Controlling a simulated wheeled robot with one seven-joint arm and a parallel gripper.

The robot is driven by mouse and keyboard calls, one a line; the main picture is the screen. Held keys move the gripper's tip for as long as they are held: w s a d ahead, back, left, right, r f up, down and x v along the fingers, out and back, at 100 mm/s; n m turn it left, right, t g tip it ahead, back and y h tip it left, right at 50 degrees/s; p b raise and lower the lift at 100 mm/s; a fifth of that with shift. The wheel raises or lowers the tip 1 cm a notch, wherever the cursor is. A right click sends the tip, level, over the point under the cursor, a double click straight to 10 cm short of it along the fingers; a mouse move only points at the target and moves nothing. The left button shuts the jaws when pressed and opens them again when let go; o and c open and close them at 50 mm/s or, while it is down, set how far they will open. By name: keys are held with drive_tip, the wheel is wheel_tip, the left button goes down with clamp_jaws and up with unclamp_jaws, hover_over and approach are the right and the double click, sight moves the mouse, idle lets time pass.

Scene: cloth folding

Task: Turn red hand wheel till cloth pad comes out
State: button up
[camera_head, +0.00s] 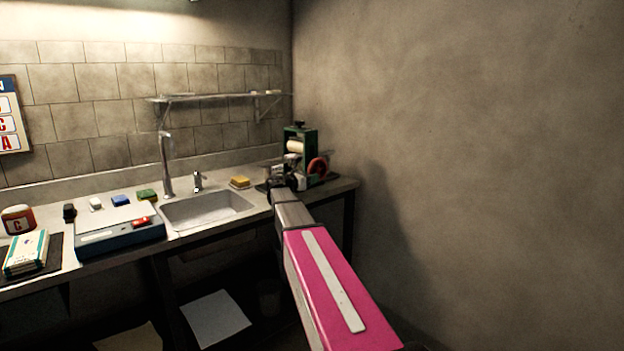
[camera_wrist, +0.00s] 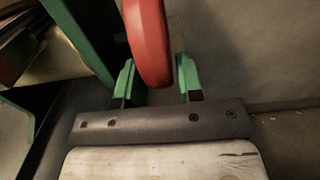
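The red hand wheel (camera_head: 318,167) is on the right side of a green machine (camera_head: 311,139) with a pale roller, at the right end of the counter. In the wrist view the wheel's red rim (camera_wrist: 148,40) reaches down between the two green fingertips of my gripper (camera_wrist: 157,80). The fingers are apart, one on each side of the rim. A gap shows at the right finger; I cannot tell whether the left finger touches the rim. In the head view my gripper is small and partly hidden by my arm, close to the machine. I cannot make out a cloth pad.
The wall (camera_head: 480,150) stands close to the right of the machine. A sink (camera_head: 208,207) with a tap lies to the left, with a yellow sponge (camera_head: 240,182) between. A blue box (camera_head: 120,237) and several small items are farther left. A shelf (camera_head: 215,97) hangs above.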

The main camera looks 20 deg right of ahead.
sight(309, 167)
drive_tip(key=shift+w+d, duration=0.1)
drive_tip(key=shift+d, duration=0.25)
clamp_jaws()
drive_tip(key=shift+r+y, duration=0.15)
drive_tip(key=shift+y, duration=0.15)
drive_tip(key=y, duration=0.1)
drive_tip(key=r+g+y, duration=0.1)
drive_tip(key=y, duration=0.2)
drive_tip(key=shift+a+r+g, duration=0.25)
drive_tip(key=shift+a+g, duration=0.1)
drive_tip(key=shift+g, duration=0.05)
drive_tip(key=y, duration=0.1)
drive_tip(key=r+g+y, duration=0.1)
drive_tip(key=y, duration=0.3)
drive_tip(key=shift+r+g, duration=0.3)
drive_tip(key=shift+g, duration=0.1)
drive_tip(key=shift+y, duration=0.3)
